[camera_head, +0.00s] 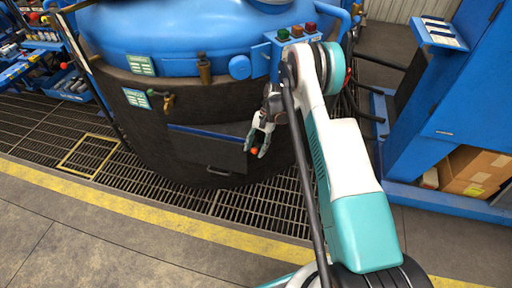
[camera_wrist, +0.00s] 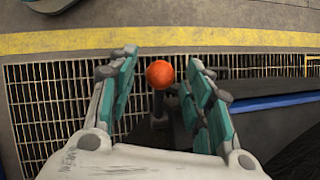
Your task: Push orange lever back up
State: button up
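The orange lever shows as a round orange knob (camera_wrist: 159,74) on a dark shaft in the wrist view. In the head view the knob (camera_head: 254,151) is a small orange spot by my fingertips, in front of the dark furnace wall. My gripper (camera_wrist: 160,62) is open in the wrist view, with one teal-padded finger on each side of the knob and visible gaps between. In the head view my gripper (camera_head: 258,149) points downward at the lever. The lower part of the lever is hard to make out against the dark background.
The pit furnace (camera_head: 200,150) has a blue lid and a dark body. A blue box with coloured buttons (camera_head: 297,32) sits above my gripper. A blue cabinet (camera_head: 440,110) stands at the right. Floor grating (camera_head: 255,205) and a yellow stripe (camera_head: 130,208) lie in front.

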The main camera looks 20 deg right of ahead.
jog(key=shift+r, duration=0.1)
notch_tip(320, 180, up, 10)
dwell(0.5)
